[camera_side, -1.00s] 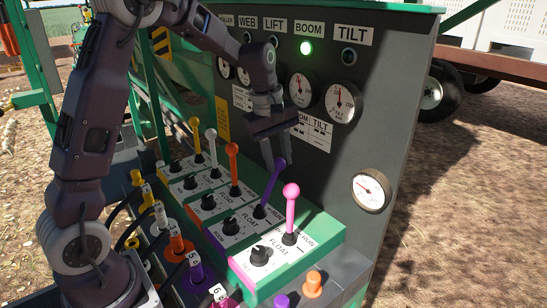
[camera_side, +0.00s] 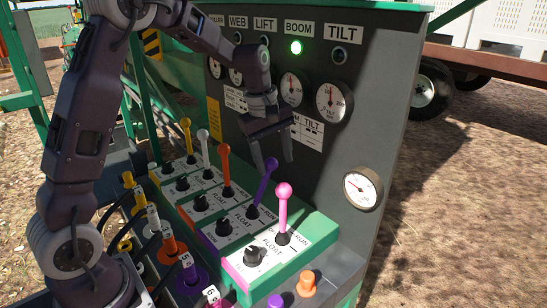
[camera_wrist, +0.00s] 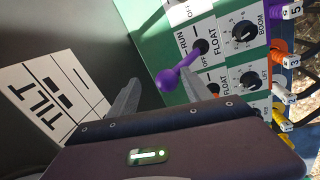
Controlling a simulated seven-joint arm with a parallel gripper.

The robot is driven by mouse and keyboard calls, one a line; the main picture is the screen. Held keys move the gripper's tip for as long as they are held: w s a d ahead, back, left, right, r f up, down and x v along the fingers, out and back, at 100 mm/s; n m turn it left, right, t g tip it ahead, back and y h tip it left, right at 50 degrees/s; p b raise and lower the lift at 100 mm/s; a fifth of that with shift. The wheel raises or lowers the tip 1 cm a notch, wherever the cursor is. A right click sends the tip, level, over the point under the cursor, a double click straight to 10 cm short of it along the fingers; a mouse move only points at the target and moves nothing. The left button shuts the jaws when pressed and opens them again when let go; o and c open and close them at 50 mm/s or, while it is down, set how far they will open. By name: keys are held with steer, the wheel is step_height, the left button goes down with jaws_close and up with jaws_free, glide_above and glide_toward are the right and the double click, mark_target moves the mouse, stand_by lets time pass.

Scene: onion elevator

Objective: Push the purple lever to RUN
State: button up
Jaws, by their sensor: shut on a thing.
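The purple lever (camera_side: 263,185) stands on the control box, its rod leaning to the right in the side view while its neighbours stand near upright. In the wrist view, its knob (camera_wrist: 167,80) shows between my two fingers, with RUN and OFF labels by its base. My gripper (camera_side: 274,159) is above the box, fingers pointing down and shut on the purple lever near its knob. In the wrist view, my gripper (camera_wrist: 158,90) has one finger left of the knob and one right of it. The exact contact is hard to see.
The pink lever (camera_side: 283,205) stands close in front to the right, and the orange lever (camera_side: 225,168) to the left. Knobs and coloured plugs lie in front.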

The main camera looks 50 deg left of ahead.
steer(key=r, duration=0.3)
steer(key=s+r, duration=0.1)
steer(key=r, duration=0.3)
steer(key=shift+s+a, duration=0.15)
steer(key=s+d+r+m+t, duration=0.1)
steer(key=s+d+r+m, duration=0.2)
steer(key=s, duration=0.3)
steer(key=s+d+r+m, duration=0.2)
steer(key=s+m, duration=0.1)
steer(key=s, duration=0.2)
steer(key=s+d+f+m+t, duration=0.1)
steer(key=s+d+m, duration=0.1)
steer(key=s+m, duration=0.3)
steer(key=s+d+f+m+t, duration=0.1)
steer(key=s+m, duration=0.3)
steer(key=s, duration=0.7)
steer(key=shift+d+f+m, duration=0.35)
steer(key=shift+f+m, duration=0.05)
steer(key=shift+f, duration=0.35)
